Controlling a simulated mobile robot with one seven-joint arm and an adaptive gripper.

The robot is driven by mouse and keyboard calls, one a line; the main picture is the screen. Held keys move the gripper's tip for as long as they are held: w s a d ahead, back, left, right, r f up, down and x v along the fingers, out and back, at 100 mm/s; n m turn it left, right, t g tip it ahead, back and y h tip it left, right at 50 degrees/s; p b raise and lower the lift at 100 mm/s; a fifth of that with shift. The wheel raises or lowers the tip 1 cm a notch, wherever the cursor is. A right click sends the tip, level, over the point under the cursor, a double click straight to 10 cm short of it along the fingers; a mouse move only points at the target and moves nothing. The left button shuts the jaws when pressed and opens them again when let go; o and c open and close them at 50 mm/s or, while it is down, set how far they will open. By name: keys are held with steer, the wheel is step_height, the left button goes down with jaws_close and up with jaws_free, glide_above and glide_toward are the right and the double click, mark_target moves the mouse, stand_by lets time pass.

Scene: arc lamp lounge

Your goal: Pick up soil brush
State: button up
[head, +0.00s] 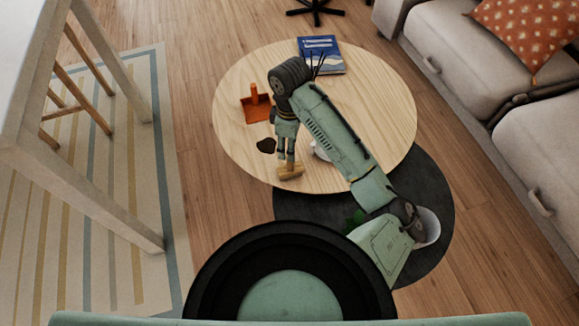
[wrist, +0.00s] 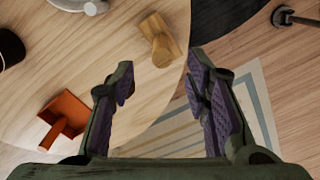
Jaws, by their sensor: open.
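The soil brush (head: 290,174) is a small light-wood block with a round upright handle. It rests on the round wooden table near its front edge. In the wrist view the brush (wrist: 174,25) lies beyond the fingertips, roughly between them, with its handle toward the camera. My gripper (head: 286,158) points down just above the brush, close to its handle. In the wrist view my gripper (wrist: 160,78) has its purple-padded fingers spread wide with nothing between them. Whether the fingers touch the handle is hard to tell in the head view.
On the table (head: 385,125) are an orange dustpan (head: 257,110), a dark patch (head: 266,146), a blue book (head: 320,55) and a pale object (head: 321,151) partly behind my arm. The dustpan (wrist: 65,118) is left in the wrist view. A sofa (head: 470,85) stands right.

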mark_target(290, 163)
step_height(290, 163, down, 4)
steer(key=shift+a+r+b, duration=0.1)
steer(key=shift+b, duration=0.25)
steer(key=shift+s+f+p, duration=0.2)
steer(key=shift+f+p, duration=0.25)
steer(key=shift+f, duration=2.2)
steer(key=shift+c, duration=0.2)
jaws_close()
